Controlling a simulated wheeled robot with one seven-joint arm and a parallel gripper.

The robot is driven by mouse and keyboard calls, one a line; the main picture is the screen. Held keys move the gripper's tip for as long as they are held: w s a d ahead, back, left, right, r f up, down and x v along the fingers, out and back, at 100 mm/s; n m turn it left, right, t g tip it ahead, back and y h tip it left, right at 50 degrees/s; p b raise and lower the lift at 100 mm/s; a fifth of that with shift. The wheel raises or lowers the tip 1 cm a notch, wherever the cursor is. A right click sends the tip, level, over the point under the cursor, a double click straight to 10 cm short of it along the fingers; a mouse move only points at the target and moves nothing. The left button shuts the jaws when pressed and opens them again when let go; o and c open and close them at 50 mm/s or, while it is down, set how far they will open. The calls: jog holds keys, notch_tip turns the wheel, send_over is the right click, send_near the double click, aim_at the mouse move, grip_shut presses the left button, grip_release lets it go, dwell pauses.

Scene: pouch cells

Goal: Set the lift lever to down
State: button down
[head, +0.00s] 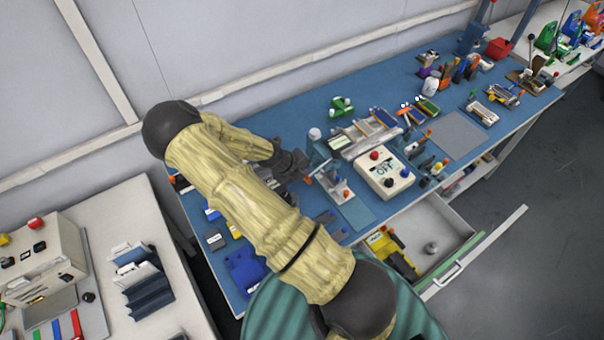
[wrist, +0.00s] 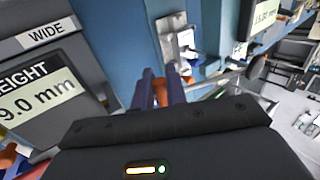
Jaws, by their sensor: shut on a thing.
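My gripper (head: 304,170) is at the small bench fixture (head: 338,186) in the middle of the blue bench. In the wrist view its two dark fingers (wrist: 161,88) are shut on an orange handle (wrist: 161,94), which appears to be the lift lever. A bit of orange-red (head: 309,181) shows by the fingertips in the head view. The lever's lower part and pivot are hidden, so I cannot tell whether it is up or down. A metal plate with a small mechanism (wrist: 180,42) lies just beyond the fingers.
A white control box (head: 384,176) with red and black knobs stands right of the fixture. A height display (wrist: 40,92) is close at left in the wrist view. An open drawer (head: 440,228) juts from the bench front. Small bins (head: 246,268) sit below my arm.

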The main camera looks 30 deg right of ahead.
jog(key=c, duration=1.5)
grip_release()
jog(key=shift+w, duration=0.1)
jog(key=b+v, duration=0.1)
jog(key=v, duration=1.6)
jog(key=shift+r, duration=0.15)
jog(key=shift+a, duration=0.1)
